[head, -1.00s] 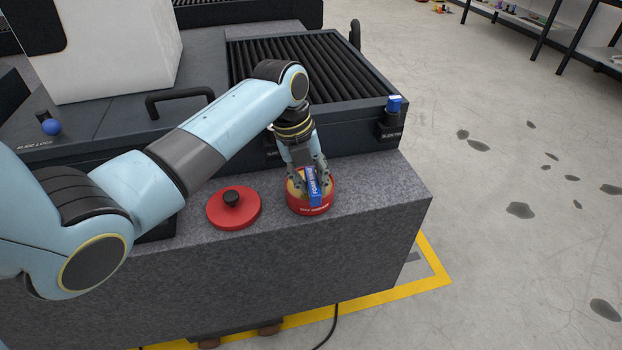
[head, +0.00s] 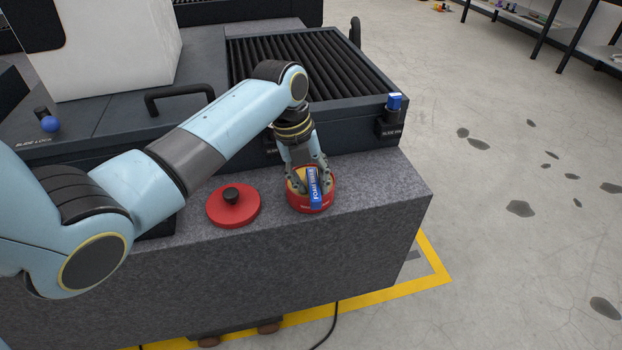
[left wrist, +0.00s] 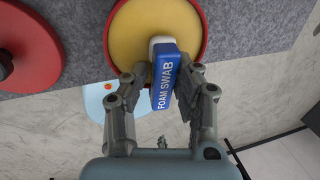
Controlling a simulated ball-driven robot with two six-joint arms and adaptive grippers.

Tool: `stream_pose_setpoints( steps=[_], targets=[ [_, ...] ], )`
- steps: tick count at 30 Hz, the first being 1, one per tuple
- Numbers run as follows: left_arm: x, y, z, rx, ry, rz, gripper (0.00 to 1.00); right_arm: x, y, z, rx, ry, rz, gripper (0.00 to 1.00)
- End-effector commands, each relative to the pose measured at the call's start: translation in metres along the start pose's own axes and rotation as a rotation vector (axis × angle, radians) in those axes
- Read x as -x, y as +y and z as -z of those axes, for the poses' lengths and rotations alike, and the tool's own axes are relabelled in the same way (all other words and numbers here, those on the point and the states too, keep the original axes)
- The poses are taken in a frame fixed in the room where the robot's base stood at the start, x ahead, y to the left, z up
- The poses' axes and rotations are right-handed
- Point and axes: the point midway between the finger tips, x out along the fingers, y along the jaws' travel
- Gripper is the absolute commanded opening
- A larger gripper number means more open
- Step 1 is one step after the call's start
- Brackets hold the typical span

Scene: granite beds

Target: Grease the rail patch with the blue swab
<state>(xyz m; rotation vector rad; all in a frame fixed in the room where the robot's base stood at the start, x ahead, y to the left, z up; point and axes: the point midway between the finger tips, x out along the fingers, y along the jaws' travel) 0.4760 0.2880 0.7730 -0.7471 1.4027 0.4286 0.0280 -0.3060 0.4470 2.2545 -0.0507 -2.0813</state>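The blue foam swab (head: 314,190) is upright between the fingers of my left gripper (head: 309,181), over the open red grease tin (head: 318,207). In the left wrist view the blue swab (left wrist: 164,85) is labelled FOAM SWAB. Its white foam head meets the yellow grease (left wrist: 150,40) inside the tin's red rim (left wrist: 204,30). The fingers of my left gripper (left wrist: 162,84) are on both sides of the swab handle and closed on it. I cannot make out a rail patch for certain. My right gripper is not in view.
A red lid (head: 234,207) with a black knob lies left of the tin on the granite ledge (head: 385,190). Behind stands a dark machine with a ribbed cover (head: 300,65), a black handle (head: 180,98) and a blue-topped holder (head: 394,103). The floor at right is open.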

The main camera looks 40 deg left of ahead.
Motion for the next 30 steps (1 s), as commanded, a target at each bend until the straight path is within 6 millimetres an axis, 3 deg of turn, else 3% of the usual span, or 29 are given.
stream_pose_setpoints(
  steps=[30],
  targets=[
    [0.0011,-0.0006,0.0003,0.000,0.001,0.001,0.28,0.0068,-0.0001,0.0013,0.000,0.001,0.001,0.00]
  ],
)
